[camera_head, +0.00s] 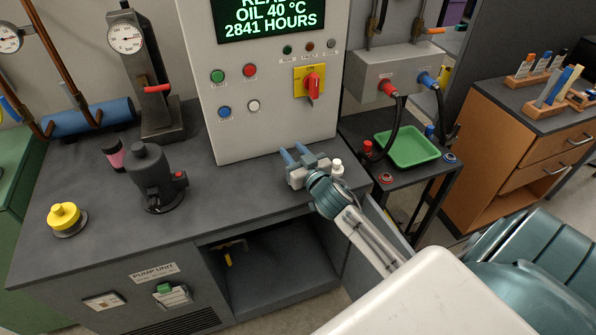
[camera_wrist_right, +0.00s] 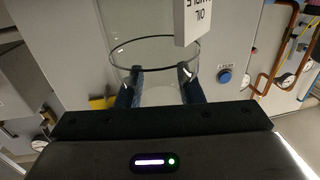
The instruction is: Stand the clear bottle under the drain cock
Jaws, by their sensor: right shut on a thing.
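My right gripper (camera_head: 294,155) is over the right part of the bench, in front of the grey control cabinet. In the right wrist view its two blue fingers are on either side of the clear bottle (camera_wrist_right: 155,52), shut on it. A white tag with "OIL" lettering (camera_wrist_right: 193,20) shows at the bottle. The bottle's clear wall is hard to make out in the head view. A yellow-handled fitting (camera_head: 228,256), which looks like the drain cock, sits in the open recess under the bench. Its outlet is too small to tell. My left gripper is not in view.
On the bench (camera_head: 110,238) stand a dark pump-like device (camera_head: 150,172), a yellow-topped part (camera_head: 64,216) and a pink-banded container (camera_head: 114,153). A green tray (camera_head: 407,148) lies on the side table at right. The recess floor (camera_head: 275,285) looks clear.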

